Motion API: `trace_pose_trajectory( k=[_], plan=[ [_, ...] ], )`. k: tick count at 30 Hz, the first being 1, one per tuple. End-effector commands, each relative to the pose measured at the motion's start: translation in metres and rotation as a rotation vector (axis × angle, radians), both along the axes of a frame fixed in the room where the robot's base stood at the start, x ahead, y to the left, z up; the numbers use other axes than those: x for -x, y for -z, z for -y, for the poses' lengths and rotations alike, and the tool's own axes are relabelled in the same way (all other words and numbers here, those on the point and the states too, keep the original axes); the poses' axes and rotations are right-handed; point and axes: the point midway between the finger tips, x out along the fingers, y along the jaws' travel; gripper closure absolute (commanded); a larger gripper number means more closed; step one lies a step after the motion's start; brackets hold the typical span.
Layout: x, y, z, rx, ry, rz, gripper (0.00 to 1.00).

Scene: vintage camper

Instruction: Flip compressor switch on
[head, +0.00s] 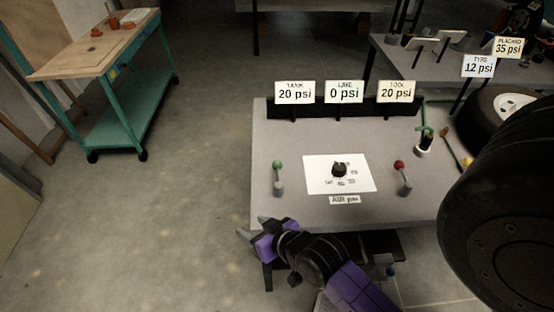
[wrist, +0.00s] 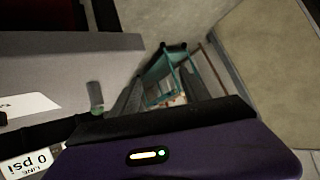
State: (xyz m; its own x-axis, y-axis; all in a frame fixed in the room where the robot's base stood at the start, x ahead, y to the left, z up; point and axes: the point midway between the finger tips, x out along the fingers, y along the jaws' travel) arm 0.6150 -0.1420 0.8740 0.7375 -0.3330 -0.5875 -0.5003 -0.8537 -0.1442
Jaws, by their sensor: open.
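A grey bench (head: 300,140) carries a lever with a green knob (head: 278,165) on the left and a lever with a red knob (head: 399,166) on the right. Between them a black dial (head: 339,170) sits on a white panel above an "AIR psi" label. No label I can read marks a compressor switch. My purple gripper (head: 251,228) is open and empty at the bench's front left corner, in front of the green-knobbed lever and apart from it. In the wrist view the green knob (wrist: 97,110) shows beyond the purple gripper body.
Signs on the bench read TANK 20 psi (head: 295,92), LINE 0 psi (head: 344,92) and TOOL 20 psi (head: 397,92). A large black tyre (head: 500,200) crowds the right side. A teal cart (head: 125,95) stands back left. Open floor lies left of the bench.

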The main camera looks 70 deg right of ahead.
Motion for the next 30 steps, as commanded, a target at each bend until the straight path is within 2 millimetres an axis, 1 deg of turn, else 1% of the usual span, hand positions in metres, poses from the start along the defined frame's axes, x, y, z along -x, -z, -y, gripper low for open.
trace_pose_trajectory(
  k=[1, 4, 7, 9, 12, 15, 19, 23, 26, 30],
  plan=[
    [-0.013, -0.006, 0.026, -0.017, 0.046, -0.012, 0.47],
    [-0.027, -0.009, 0.070, -0.066, 0.117, -0.054, 0.47],
    [-0.035, -0.018, 0.115, -0.116, 0.183, -0.097, 0.47],
    [-0.035, -0.024, 0.143, -0.155, 0.223, -0.130, 0.47],
    [-0.028, -0.032, 0.175, -0.219, 0.267, -0.190, 0.47],
    [-0.017, -0.041, 0.199, -0.285, 0.302, -0.251, 0.47],
    [-0.002, -0.051, 0.220, -0.355, 0.335, -0.314, 0.47],
    [0.007, -0.057, 0.229, -0.393, 0.350, -0.350, 0.47],
    [0.008, -0.053, 0.231, -0.405, 0.352, -0.361, 0.47],
    [0.002, -0.036, 0.234, -0.406, 0.351, -0.362, 0.47]
  ],
)
